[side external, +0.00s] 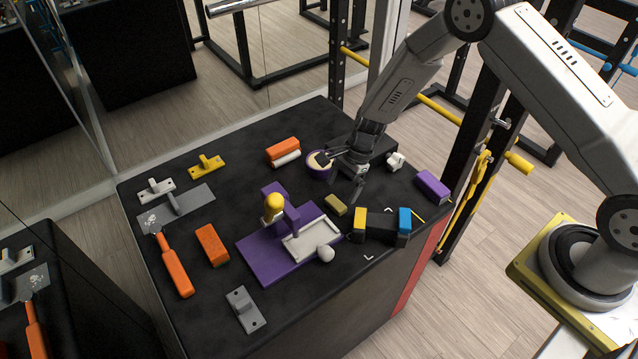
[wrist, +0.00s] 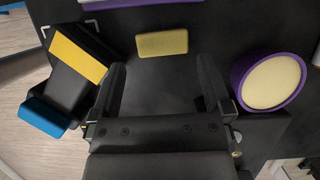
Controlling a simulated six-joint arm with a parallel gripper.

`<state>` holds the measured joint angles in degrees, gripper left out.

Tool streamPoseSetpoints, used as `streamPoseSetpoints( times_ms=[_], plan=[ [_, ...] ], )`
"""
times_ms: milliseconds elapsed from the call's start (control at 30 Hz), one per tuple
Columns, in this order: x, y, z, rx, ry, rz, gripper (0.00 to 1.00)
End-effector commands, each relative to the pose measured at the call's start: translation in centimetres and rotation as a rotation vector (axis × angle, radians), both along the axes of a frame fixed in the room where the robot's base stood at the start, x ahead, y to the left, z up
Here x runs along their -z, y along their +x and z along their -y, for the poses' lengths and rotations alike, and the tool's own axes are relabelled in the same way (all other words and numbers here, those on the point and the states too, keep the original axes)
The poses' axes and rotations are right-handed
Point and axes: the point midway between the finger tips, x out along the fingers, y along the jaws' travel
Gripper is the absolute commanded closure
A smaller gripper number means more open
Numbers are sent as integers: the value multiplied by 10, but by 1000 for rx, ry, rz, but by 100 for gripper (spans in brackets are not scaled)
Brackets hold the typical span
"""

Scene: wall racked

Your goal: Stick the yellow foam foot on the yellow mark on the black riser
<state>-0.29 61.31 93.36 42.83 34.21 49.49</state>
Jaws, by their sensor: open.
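A small dull-yellow block (side external: 336,204), which looks like the yellow foam foot, lies flat on the black table. It also shows at the top middle of the wrist view (wrist: 162,44). A black block, apparently the black riser (side external: 381,223), lies to its right with a bright yellow end (side external: 360,223) and a blue end (side external: 404,223). The yellow end (wrist: 80,55) is at the upper left in the wrist view. My gripper (side external: 342,178) is open and empty above the table, beside the foam foot. In the wrist view its fingers (wrist: 160,85) stand apart, with the foot beyond their tips.
A purple bowl with cream-coloured contents (side external: 320,165) stands close to my gripper. A purple stand (side external: 270,250) with a white tray is left of the foot. A black box (side external: 375,152) stands behind. A purple block (side external: 432,186) and white corner marks lie near the riser.

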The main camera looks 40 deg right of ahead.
Motion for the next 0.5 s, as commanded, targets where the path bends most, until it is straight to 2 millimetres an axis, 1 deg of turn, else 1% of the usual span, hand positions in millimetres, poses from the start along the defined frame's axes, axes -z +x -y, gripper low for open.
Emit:
streamPoseSetpoints(
  times_ms=[500],
  plan=[
    [42,1,-15,0,-1,-1,0]
  ],
)
